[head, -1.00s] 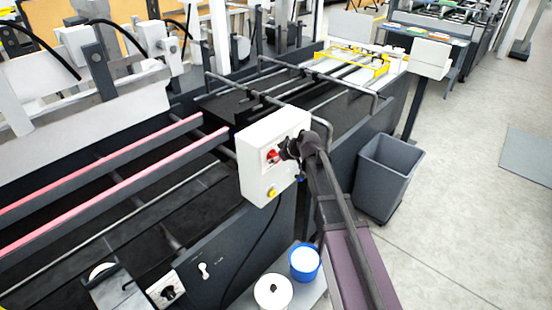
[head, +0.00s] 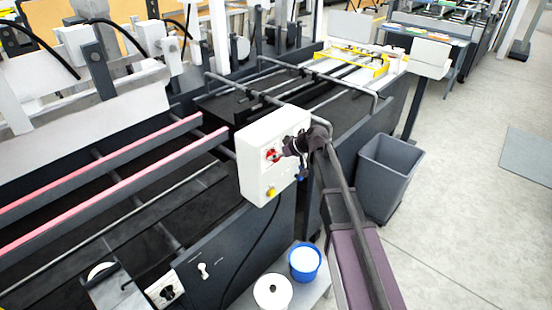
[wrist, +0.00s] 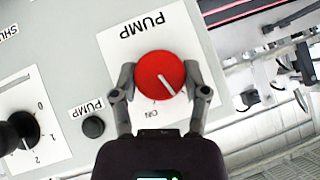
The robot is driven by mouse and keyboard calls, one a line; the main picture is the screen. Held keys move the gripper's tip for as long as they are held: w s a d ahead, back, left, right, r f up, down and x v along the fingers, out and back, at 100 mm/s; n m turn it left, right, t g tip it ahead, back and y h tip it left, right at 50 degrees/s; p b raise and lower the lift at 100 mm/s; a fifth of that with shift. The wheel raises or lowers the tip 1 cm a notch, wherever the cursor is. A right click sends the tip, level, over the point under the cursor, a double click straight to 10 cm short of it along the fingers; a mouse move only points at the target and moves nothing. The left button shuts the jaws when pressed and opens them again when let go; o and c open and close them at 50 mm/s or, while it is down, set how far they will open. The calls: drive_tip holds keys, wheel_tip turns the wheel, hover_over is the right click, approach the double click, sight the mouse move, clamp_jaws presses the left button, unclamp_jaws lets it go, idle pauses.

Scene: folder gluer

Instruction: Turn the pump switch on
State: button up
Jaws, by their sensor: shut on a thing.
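The pump switch is a round red knob (wrist: 160,76) with a white pointer line, on a white plate marked PUMP, which is upside down in the wrist view. Its pointer slants toward the lower right; the ON mark (wrist: 153,113) is below the knob, a little left of the line's lower end. My gripper (wrist: 160,88) has one finger on each side of the knob and is shut on it. In the head view, the red knob (head: 271,156) is on the front of a white control box (head: 256,170), partly covered by my gripper (head: 284,152).
A small black button (wrist: 93,127), also labelled PUMP, and a black numbered dial (wrist: 19,131) are left of the knob in the wrist view. A yellow button (head: 270,191) is low on the box. A grey bin (head: 386,175) and blue bucket (head: 305,262) stand nearby.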

drive_tip(key=m+g+y+b, duration=0.1)
drive_tip(key=b, duration=0.1)
drive_tip(key=m+g+y+b, duration=0.1)
drive_tip(key=g+y+b, duration=0.1)
drive_tip(key=shift+w+d+f+m+y, duration=0.1)
drive_tip(key=shift+w+f+m+y, duration=0.05)
drive_tip(key=shift+f+m+y, duration=0.2)
drive_tip(key=m+g+y+b, duration=0.1)
drive_tip(key=b, duration=0.2)
drive_tip(key=shift+m+y, duration=0.25)
drive_tip(key=shift+y, duration=0.1)
drive_tip(key=shift+r+m+g+y+b, duration=0.1)
drive_tip(key=shift+m+g+y+b, duration=0.2)
drive_tip(key=shift+y+b, duration=0.15)
drive_tip(key=shift+r, duration=0.1)
drive_tip(key=o, duration=1.2)
drive_tip(key=shift+c, duration=0.2)
drive_tip(key=shift+r+h+p, duration=0.15)
drive_tip(key=shift+h+p, duration=0.1)
drive_tip(key=shift+p, duration=0.25)
